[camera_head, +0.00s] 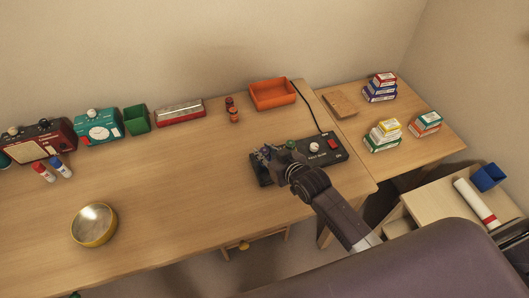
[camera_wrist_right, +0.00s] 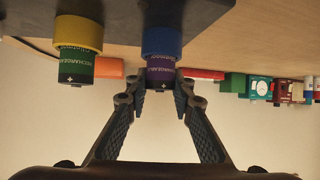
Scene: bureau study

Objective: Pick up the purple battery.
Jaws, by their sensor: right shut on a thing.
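The purple battery (camera_wrist_right: 160,77) stands in a blue ring (camera_wrist_right: 161,42) on the dark charger in the wrist view, which looks upside down. The fingers of my right gripper (camera_wrist_right: 160,93) are closed on its end, one on each side. In the head view, my right gripper (camera_head: 274,158) is over the left part of the black charger (camera_head: 325,158) and hides the purple battery. A green battery (camera_wrist_right: 75,68) in a yellow ring (camera_wrist_right: 78,33) stands beside it, also seen in the head view (camera_head: 291,145). My left gripper is not in view.
A yellow round tin (camera_head: 94,225) is at the left. Stacked boxes (camera_head: 383,136) are on the right table. The desk middle is clear.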

